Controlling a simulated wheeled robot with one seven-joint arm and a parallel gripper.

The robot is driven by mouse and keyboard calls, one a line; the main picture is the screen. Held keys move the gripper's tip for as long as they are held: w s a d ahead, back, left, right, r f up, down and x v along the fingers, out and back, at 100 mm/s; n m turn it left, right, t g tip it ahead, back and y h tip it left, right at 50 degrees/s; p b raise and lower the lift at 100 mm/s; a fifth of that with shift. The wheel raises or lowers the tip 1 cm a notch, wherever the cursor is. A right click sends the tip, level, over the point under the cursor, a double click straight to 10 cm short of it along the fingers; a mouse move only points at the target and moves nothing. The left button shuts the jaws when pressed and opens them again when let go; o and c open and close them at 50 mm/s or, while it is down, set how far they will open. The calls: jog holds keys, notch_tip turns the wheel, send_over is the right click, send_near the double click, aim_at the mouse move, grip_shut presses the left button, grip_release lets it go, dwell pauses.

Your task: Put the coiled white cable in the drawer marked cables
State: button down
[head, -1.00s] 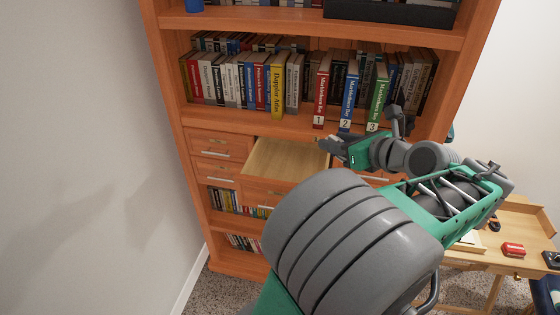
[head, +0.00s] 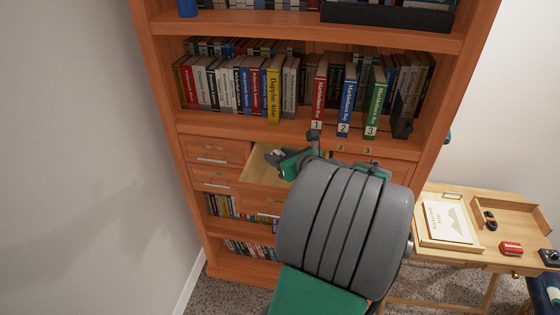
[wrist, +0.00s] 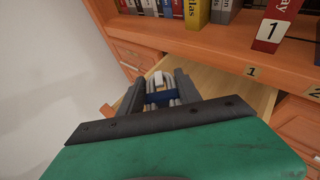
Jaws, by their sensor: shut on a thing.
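The coiled white cable (wrist: 158,79) shows between my fingers in the wrist view, with a blue band across it. My gripper (wrist: 160,92) is shut on it. In the head view my gripper (head: 274,156) is over the open drawer (head: 257,170), near its back left part; the cable is too small to make out there. I cannot read the word on any drawer label.
Shut drawers (head: 217,151) lie left of the open one, and more lie to its right behind my arm. A shelf of books (head: 273,95) is just above, with its front edge close to my gripper. A desk (head: 430,245) stands at the right.

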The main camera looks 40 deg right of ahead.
jog(key=shift+s+f, duration=0.1)
jog(key=shift+f, duration=1)
jog(key=shift+d+f, duration=0.1)
jog(key=shift+f, duration=0.5)
jog(key=c, duration=0.8)
grip_release()
jog(key=shift+c, duration=0.2)
